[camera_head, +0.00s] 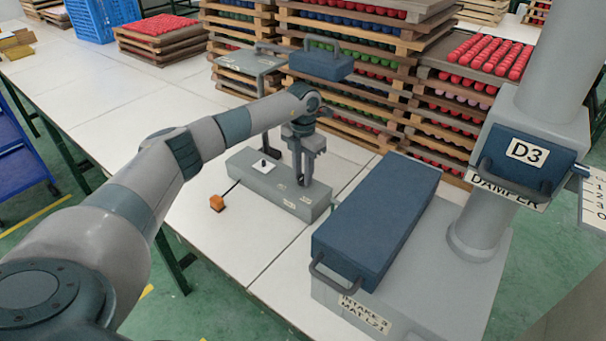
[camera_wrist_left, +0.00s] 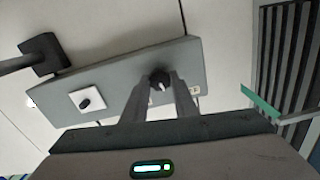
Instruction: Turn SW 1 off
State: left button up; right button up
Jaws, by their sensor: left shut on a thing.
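A long grey control box (camera_head: 245,160) lies on the white table, and it fills the middle of the left wrist view (camera_wrist_left: 120,72). It carries a white plate with a small black switch (camera_wrist_left: 87,101), which also shows in the head view (camera_head: 264,165). A black knob (camera_wrist_left: 160,76) sits on the same box. My left gripper (camera_head: 303,178) points down over the box, its fingers closed on the knob in the left wrist view (camera_wrist_left: 160,88). Small labels on the box are too small to read, so I cannot tell which control is SW 1. My right gripper is not in view.
A blue lidded case (camera_head: 375,220) and the D3 damper pipe (camera_head: 487,215) stand to the right. Stacked wooden trays (camera_head: 345,100) stand behind.

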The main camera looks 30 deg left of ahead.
pick_arm(q)
jog(key=n, duration=0.5)
jog(key=shift+r, duration=0.15)
jog(key=shift+n, duration=1.3)
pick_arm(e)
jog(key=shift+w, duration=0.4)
pick_arm(q)
jog(key=shift+a, duration=0.1)
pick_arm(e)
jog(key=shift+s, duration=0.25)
pick_arm(q)
jog(key=o, duration=1)
jog(key=shift+o, duration=0.2)
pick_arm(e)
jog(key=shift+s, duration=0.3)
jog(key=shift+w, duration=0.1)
